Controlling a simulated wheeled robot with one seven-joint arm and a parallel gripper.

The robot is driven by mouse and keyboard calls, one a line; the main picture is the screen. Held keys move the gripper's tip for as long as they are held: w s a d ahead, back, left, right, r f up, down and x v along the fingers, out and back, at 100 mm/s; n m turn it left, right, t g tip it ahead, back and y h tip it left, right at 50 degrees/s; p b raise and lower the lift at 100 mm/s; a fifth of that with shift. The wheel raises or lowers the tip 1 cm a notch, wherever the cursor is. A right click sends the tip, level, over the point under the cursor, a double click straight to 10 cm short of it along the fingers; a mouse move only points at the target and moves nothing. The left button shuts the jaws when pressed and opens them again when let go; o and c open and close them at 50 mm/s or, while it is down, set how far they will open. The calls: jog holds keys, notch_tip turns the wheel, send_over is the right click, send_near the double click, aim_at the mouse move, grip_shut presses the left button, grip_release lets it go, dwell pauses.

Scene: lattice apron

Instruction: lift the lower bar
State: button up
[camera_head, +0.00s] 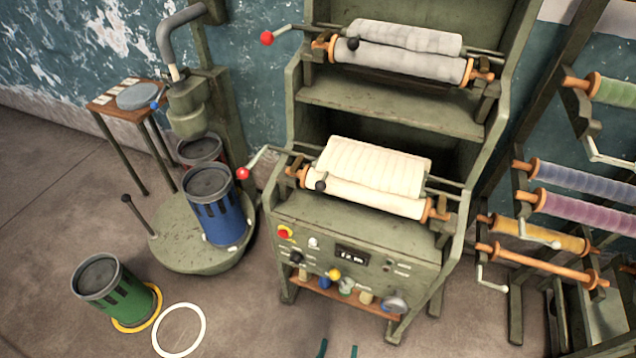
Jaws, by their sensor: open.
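A green machine frame (455,250) holds an upper and a lower roller station. The lower station has a white fabric roll (375,166) resting behind and against a white roller with orange ends (365,199). A thin grey bar (447,183) runs at this level, mostly hidden by the roll. A red-knobbed lever (243,173) sticks out at its left end, and a black knob (320,185) shows at the roll's left. I cannot tell which part is meant by the lower bar. My gripper (338,350) shows only as two teal fingertips at the bottom edge, apart, empty and away from the machine.
The upper station has a grey roll (405,36) and a red knob (266,38). A control panel (350,260) is below. Left are a blue can (228,215) on a round base, a green can (125,300) and a white ring (179,330). A spool rack (525,225) stands right.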

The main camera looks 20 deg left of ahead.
jog(key=w+a+r+n+y, duration=0.1)
jog(key=w+a, duration=0.2)
jog(key=w, duration=0.4)
jog(key=w+a+r+n, duration=0.1)
jog(key=w+a+r, duration=0.1)
jog(key=w+a, duration=0.35)
jog(key=t, duration=0.2)
send_near(319, 190)
jog(key=w, duration=0.4)
jog(key=w+a, duration=0.1)
jog(key=w, duration=0.6)
jog(key=shift+w+a, duration=0.25)
jog(key=shift+w, duration=0.05)
jog(key=shift+r, duration=0.1)
grip_shut()
